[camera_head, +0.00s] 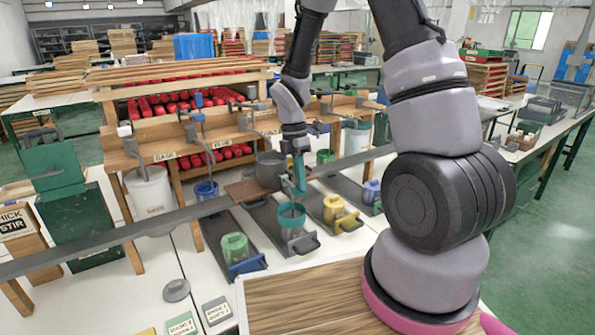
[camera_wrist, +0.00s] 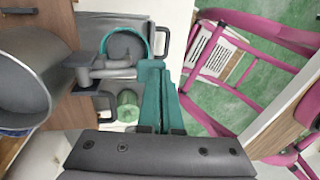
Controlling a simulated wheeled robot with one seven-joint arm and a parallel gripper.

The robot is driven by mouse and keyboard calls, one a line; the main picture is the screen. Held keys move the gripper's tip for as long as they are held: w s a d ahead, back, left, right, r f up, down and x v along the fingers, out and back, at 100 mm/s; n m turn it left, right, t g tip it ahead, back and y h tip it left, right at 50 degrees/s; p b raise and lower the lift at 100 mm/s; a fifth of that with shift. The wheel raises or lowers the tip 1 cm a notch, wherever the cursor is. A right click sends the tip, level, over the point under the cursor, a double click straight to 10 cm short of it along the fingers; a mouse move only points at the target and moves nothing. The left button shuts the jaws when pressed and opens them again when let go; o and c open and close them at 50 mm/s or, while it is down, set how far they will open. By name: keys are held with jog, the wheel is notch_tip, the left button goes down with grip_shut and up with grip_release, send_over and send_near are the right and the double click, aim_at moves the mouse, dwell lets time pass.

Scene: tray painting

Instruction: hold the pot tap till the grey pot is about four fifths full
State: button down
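In the head view a dark grey pot (camera_head: 270,168) stands on a brown board. A teal-rimmed grey container (camera_head: 291,216) with a handle sits below on a dark tray. My gripper (camera_head: 299,185), with teal fingers, points down just right of the grey pot, above the teal-rimmed container. In the wrist view the large grey pot (camera_wrist: 22,78) is at left, with a grey tap (camera_wrist: 92,66) reaching from it towards my fingers (camera_wrist: 152,66). The fingers look closed together, with nothing visible between them. Whether they touch the tap is unclear. The teal-rimmed container (camera_wrist: 126,46) shows beyond; its fill level is unclear.
A green pot (camera_head: 235,248) and a yellow pot (camera_head: 335,212) stand on neighbouring trays. A white bucket (camera_head: 149,192) and a blue pot (camera_head: 206,190) are at left. A wooden rack (camera_head: 185,140) with taps runs behind. A wooden board (camera_head: 310,300) lies in front.

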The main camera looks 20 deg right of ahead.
jog(key=shift+x, duration=0.95)
jog(key=shift+s, duration=0.2)
jog(key=shift+s+f, duration=0.1)
jog(key=shift+s, duration=0.05)
dwell(0.5)
dwell(3.9)
